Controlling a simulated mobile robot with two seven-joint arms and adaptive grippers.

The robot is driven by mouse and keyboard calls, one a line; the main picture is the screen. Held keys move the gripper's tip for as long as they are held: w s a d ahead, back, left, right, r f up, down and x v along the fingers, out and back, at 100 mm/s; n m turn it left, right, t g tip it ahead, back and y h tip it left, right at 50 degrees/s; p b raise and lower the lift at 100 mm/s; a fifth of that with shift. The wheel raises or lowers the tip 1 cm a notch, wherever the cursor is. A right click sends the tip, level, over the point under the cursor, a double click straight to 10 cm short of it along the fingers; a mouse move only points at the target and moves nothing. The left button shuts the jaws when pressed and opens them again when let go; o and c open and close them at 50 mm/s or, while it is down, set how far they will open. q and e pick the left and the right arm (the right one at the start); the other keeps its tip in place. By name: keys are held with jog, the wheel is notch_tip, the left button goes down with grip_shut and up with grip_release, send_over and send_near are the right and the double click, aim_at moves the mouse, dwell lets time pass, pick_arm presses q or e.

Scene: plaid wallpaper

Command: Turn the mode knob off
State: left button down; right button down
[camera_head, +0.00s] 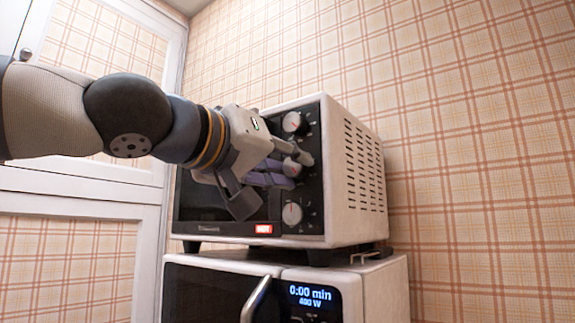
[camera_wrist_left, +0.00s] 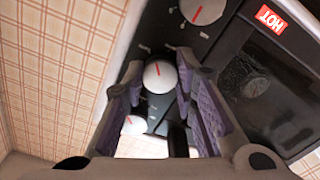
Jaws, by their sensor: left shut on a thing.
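A white toaster oven (camera_head: 358,185) has a black control panel with three round white knobs in a column. My left gripper (camera_head: 293,168) reaches in from the left and is shut on the middle knob (camera_wrist_left: 160,76), with a purple-padded finger on each side of it. The knob has a red pointer line. The upper knob (camera_head: 295,123) and lower knob (camera_head: 292,213) are free of the fingers, each with a red pointer line. Labels are too small to read, so I cannot tell by text which is the mode knob. My right gripper is not in view.
A red HOT sign (camera_head: 263,229) is lit at the oven's lower front. The oven stands on a white microwave (camera_head: 382,285) whose display (camera_head: 311,294) reads 0:00 min, 400 W. A white cabinet (camera_head: 80,230) stands at left; plaid wall (camera_head: 480,150) is behind.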

pick_arm(q)
jog(key=n, duration=0.3)
jog(key=shift+n, duration=0.4)
jog(key=n, duration=1)
jog(key=shift+n, duration=0.4)
jog(key=n, duration=0.3)
jog(key=shift+n, duration=0.3)
jog(key=n, duration=0.3)
jog(key=shift+n, duration=0.3)
jog(key=n, duration=0.6)
jog(key=shift+r, duration=0.1)
jog(key=shift+n, duration=0.4)
